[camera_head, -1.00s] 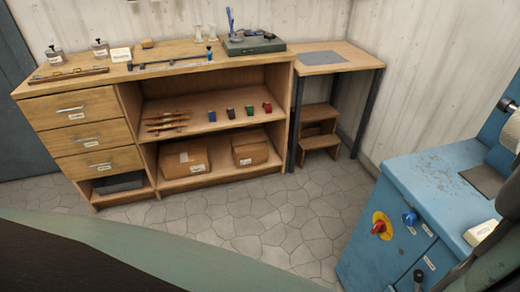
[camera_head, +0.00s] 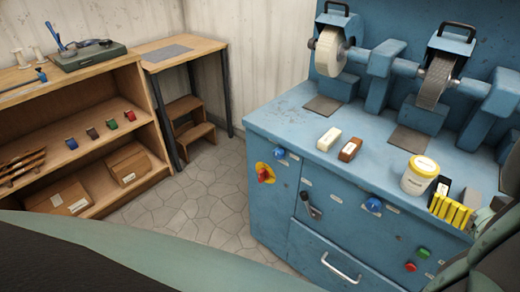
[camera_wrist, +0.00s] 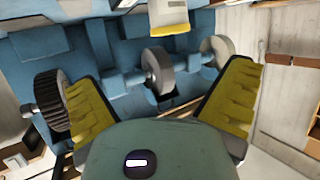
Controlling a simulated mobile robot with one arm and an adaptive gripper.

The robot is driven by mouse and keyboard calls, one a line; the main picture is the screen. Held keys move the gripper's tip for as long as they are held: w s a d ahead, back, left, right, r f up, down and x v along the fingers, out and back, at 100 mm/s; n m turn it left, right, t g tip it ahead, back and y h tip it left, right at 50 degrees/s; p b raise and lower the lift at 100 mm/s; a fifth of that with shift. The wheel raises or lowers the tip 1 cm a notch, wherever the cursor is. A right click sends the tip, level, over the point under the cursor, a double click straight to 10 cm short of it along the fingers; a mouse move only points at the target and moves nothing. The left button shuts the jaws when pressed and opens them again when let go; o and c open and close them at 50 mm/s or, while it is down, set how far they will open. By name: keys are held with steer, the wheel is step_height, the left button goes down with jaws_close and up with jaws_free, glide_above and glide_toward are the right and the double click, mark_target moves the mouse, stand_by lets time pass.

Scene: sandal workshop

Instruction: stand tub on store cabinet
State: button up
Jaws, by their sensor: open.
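A white tub (camera_head: 419,175) with a pale yellow lid and a label stands upright on the blue grinding machine, near its front right. My gripper (camera_head: 446,202), with yellow finger pads, is just right of and in front of the tub in the head view. In the wrist view my gripper (camera_wrist: 162,82) is spread open with nothing between its fingers. A white and yellow object, apparently the tub (camera_wrist: 169,17), shows beyond the fingers at the top edge, cut off. A wooden cabinet (camera_head: 110,92) with open shelves stands at the left; no label naming it is readable.
A white block (camera_head: 328,139) and a brown block (camera_head: 350,149) lie left of the tub. Grinding wheels (camera_head: 330,50) stand behind. A grey-topped side table (camera_head: 185,50) and a step stool (camera_head: 190,118) stand beside the cabinet. Stone floor (camera_head: 200,200) is free between.

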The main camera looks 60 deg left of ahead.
mark_target(430, 177)
steer(key=shift+n+g, duration=0.3)
steer(key=x, duration=0.3)
steer(key=p+x, duration=0.1)
steer(key=x, duration=0.2)
steer(key=p+x, duration=0.1)
steer(key=x, duration=0.2)
steer(key=shift+s+a+f, duration=0.1)
steer(key=shift+s+a, duration=0.15)
steer(key=shift+a, duration=0.25)
steer(key=shift+p+x, duration=0.75)
steer(key=shift+x, duration=2.25)
steer(key=shift+s+a, duration=0.1)
steer(key=shift+s, duration=0.1)
steer(key=c, duration=1.3)
